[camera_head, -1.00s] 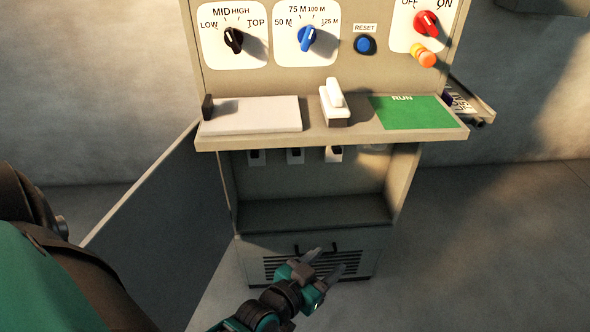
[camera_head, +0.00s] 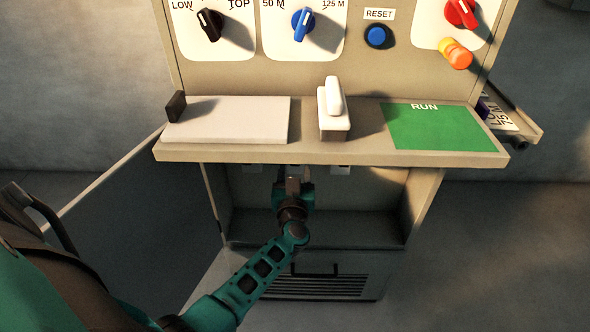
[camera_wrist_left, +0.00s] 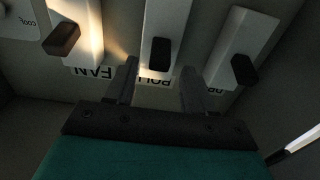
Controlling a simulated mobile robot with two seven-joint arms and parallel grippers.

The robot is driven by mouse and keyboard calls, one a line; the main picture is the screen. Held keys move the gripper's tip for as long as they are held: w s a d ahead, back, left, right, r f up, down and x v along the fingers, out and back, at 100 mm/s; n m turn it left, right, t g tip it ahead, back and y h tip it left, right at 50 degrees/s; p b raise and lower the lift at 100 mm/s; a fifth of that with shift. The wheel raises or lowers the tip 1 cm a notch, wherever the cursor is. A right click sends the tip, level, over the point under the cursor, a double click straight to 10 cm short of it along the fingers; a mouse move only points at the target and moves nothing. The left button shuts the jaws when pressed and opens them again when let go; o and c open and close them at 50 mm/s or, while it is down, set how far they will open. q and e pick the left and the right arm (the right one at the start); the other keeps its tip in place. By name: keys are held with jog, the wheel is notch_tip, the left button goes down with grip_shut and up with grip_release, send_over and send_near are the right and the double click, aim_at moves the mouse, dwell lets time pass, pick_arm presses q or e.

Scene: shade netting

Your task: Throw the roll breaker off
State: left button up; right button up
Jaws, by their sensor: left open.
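In the left wrist view the roll breaker (camera_wrist_left: 165,20) is a pale upright block with a short dark lever (camera_wrist_left: 160,55); its label is upside down and partly hidden. My left gripper (camera_wrist_left: 158,82) is open, its two fingers either side of the roll breaker's labelled end, with the lever just beyond the tips. I see no contact with the lever. In the head view my left gripper (camera_head: 292,180) is under the panel's ledge, in front of the breaker row, and covers the middle breaker. My right gripper is not in view.
The fan breaker (camera_wrist_left: 80,20) and another breaker (camera_wrist_left: 245,40) flank the roll breaker closely. The ledge (camera_head: 350,157) overhangs the cabinet opening. An open door (camera_head: 130,205) stands at left. Knobs, a blue reset button (camera_head: 376,35) and a white lever (camera_head: 334,105) are above.

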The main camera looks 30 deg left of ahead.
pick_arm(q)
jog(key=shift+b+x, duration=0.75)
jog(key=shift+x, duration=1.35)
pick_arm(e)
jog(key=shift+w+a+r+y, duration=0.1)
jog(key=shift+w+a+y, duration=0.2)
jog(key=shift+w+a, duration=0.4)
pick_arm(q)
jog(key=shift+c, duration=0.3)
